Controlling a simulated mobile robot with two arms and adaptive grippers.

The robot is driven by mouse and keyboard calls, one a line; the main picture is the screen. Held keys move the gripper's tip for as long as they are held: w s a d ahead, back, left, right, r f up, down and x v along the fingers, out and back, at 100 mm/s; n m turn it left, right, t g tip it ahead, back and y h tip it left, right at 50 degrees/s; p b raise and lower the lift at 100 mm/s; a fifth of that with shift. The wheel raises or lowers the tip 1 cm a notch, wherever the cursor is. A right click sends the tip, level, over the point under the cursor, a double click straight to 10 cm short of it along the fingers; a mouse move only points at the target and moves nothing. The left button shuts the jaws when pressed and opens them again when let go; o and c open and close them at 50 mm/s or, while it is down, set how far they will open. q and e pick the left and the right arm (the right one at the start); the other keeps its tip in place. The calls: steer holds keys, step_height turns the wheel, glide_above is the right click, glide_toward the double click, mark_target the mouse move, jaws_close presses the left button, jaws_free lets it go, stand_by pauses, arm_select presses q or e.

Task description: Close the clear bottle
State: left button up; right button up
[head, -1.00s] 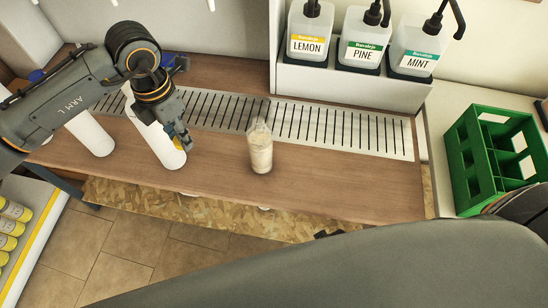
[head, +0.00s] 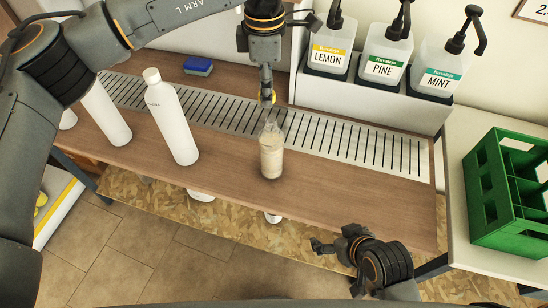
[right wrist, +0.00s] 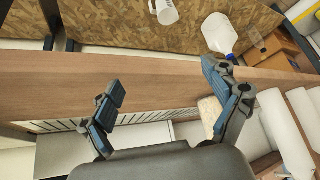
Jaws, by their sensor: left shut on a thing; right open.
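The clear bottle (head: 271,157) stands upright on the wooden counter, with pale cream contents and a narrow clear neck. My left gripper (head: 268,97) is just above its neck, pointing down. It is shut on a small yellowish thing, perhaps a cap, mostly hidden by the fingers. I cannot tell whether this touches the neck. My right gripper (head: 333,241) is open and empty in front of the counter, right of the bottle. In the right wrist view its fingers (right wrist: 163,80) are spread wide; a cream-coloured thing behind one finger may be the bottle.
A white capped bottle (head: 172,118) and another white bottle (head: 106,112) stand to the left. A slotted metal drain strip (head: 330,134) runs behind. Lemon, pine and mint pump dispensers (head: 384,55) stand at the back right.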

arm_select(q)
steer(key=shift+d+r, duration=0.15)
arm_select(e)
steer(key=w+a+r+n+t+y, duration=0.1)
steer(key=w+a+r+t+y, duration=0.25)
steer(key=w+a, duration=0.3)
arm_select(q)
steer(key=shift+w+d+n, duration=0.15)
steer(key=shift+d+n, duration=0.05)
steer(key=shift+n, duration=0.2)
arm_select(e)
steer(key=t, duration=0.7)
glide_toward(271, 145)
steer(key=shift+y, duration=0.45)
steer(key=shift+w+d+f, duration=0.2)
steer(key=shift+f, duration=0.5)
steer(key=shift+w+d+f, duration=0.2)
steer(key=shift+w+f, duration=0.05)
steer(key=shift+f, duration=0.4)
steer(key=shift+w+d+f, duration=0.2)
steer(key=shift+d+f, duration=0.05)
steer(key=shift+f, duration=0.45)
steer(key=x, duration=1.2)
steer(key=c, duration=1.8)
arm_select(q)
steer(key=shift+f, duration=2.45)
